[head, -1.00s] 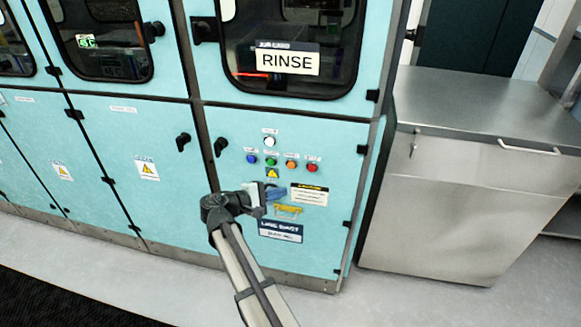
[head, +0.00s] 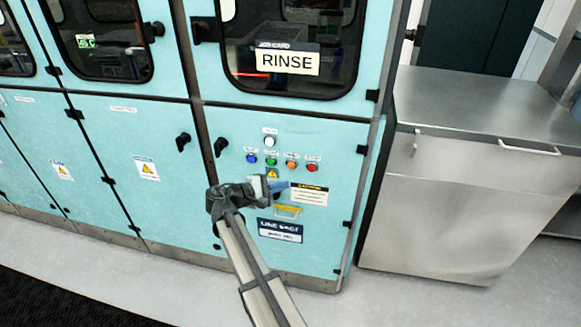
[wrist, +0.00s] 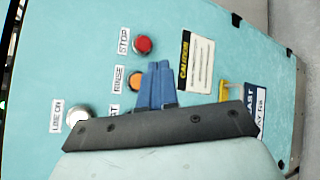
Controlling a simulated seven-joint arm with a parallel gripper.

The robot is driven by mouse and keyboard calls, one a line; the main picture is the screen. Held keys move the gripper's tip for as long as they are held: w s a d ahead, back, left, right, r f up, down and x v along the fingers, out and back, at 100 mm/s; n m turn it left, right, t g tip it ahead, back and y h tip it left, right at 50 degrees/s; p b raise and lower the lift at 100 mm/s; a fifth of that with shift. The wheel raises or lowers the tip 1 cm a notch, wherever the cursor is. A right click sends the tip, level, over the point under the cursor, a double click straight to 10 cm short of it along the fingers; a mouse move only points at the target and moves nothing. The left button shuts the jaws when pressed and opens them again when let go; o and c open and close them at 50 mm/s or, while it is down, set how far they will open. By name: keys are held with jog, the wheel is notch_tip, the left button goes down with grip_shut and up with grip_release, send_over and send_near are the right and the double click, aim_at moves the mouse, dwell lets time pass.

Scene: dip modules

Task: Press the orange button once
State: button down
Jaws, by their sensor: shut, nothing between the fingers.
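The orange button (head: 291,165) is on the light-blue cabinet panel, in a row between the green button (head: 271,161) and the red button (head: 312,168). In the wrist view the orange button (wrist: 136,80) sits beside a label reading RINSE, just left of my blue fingertips. My gripper (head: 284,186) is shut and empty, below the orange button in the head view. In the wrist view its blue fingers (wrist: 160,70) are together and partly overlap the button's right edge. I cannot tell whether they touch it.
A blue button (head: 252,158) and a white button (head: 269,141) are close by. A yellow handle (head: 288,210) and a caution label (head: 309,195) are below the row. The red button (wrist: 143,44) also shows in the wrist view. A steel cabinet (head: 450,190) stands at the right.

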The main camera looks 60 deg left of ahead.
aim_at(291, 165)
jog(key=shift+w+a, duration=2)
jog(key=shift+w, duration=0.05)
dwell(0.6)
jog(key=shift+w+a, duration=0.3)
